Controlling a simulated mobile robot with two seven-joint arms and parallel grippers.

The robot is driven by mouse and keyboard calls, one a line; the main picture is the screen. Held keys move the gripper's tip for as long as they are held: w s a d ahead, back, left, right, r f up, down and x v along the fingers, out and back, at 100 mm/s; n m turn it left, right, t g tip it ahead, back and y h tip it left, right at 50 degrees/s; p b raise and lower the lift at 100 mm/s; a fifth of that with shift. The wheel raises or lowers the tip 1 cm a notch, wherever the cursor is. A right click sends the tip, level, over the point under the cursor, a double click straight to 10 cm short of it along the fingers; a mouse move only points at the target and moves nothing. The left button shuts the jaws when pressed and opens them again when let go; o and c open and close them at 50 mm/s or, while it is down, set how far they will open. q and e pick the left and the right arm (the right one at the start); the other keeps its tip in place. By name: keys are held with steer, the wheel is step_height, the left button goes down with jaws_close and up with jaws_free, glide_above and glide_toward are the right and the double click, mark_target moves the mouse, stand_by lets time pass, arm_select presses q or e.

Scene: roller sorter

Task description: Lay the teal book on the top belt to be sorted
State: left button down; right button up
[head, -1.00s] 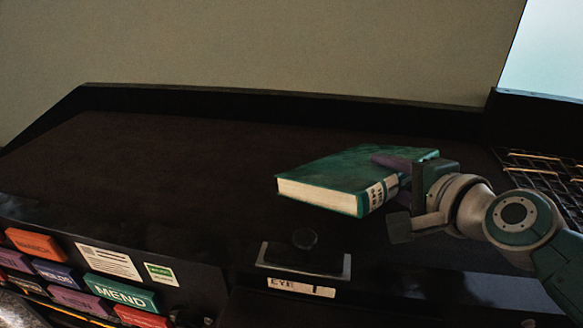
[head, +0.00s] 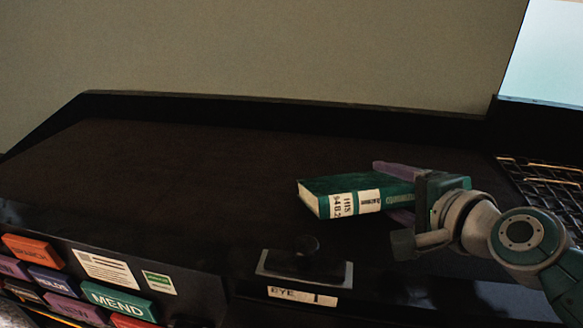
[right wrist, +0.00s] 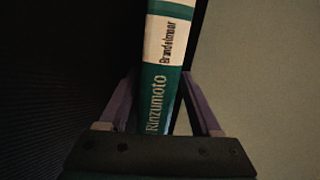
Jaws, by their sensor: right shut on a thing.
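The teal book (head: 352,196) is in my right gripper (head: 392,194) above or on the right part of the dark top belt (head: 170,165) in the head view. Its spine, with white labels, one reading HIS 948.2, faces the camera. The purple fingers are on either side of the book. In the right wrist view the spine (right wrist: 160,85) stands upright between the fingers, reading Rinzumoto and Brandelmoor. I cannot tell whether the book touches the belt. My left gripper is not in view.
A black eye sensor (head: 305,262) labelled EYE 1 is at the belt's front edge, below the book. Coloured label blocks, one a green MEND (head: 118,300), are at lower left. A dark wall (head: 280,108) runs along the back. A wire rack (head: 550,178) is at right. The belt's left is clear.

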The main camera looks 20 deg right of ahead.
mark_target(405, 193)
steer(key=p+v, duration=0.3)
steer(key=v, duration=0.3)
steer(key=shift+s+r, duration=0.3)
steer(key=shift+s+a, duration=0.1)
steer(key=shift+s, duration=0.25)
steer(key=shift+r, duration=0.1)
